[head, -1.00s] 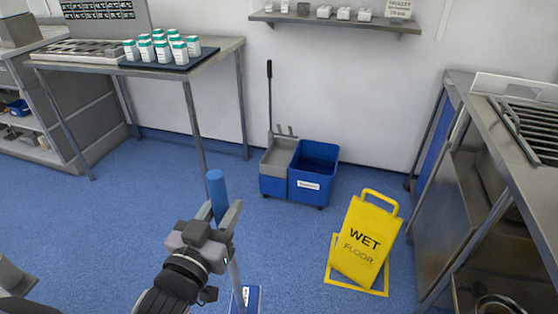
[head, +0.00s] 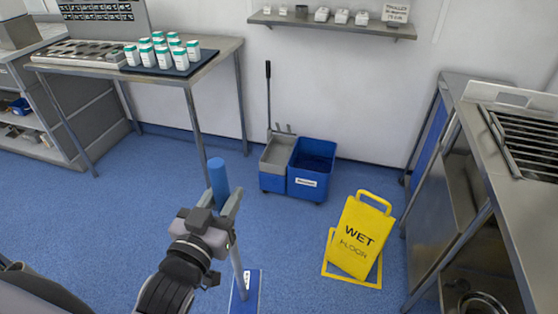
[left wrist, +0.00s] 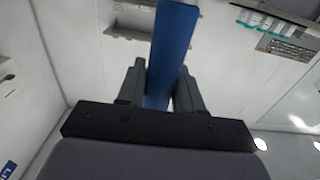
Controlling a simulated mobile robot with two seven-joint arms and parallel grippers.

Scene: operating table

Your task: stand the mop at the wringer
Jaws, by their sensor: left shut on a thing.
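My left gripper (head: 226,200) is shut on the mop near the top of its handle. The mop's blue grip (head: 218,180) rises above the fingers, and it also shows between the fingers in the left wrist view (left wrist: 172,50). The pale lower pole runs down to a flat blue mop head (head: 246,291) at the bottom of the head view. The mop is nearly upright, tilted slightly. The wringer bucket (head: 308,170) is blue with a grey wringer part (head: 276,155) and an upright dark lever; it stands by the back wall, beyond the mop. My right gripper is not in view.
A yellow wet-floor sign (head: 359,238) stands on the floor right of the mop, in front of the bucket. A steel table (head: 225,55) with several bottles is at the back left. A steel counter (head: 500,150) lines the right. Blue floor between mop and bucket is clear.

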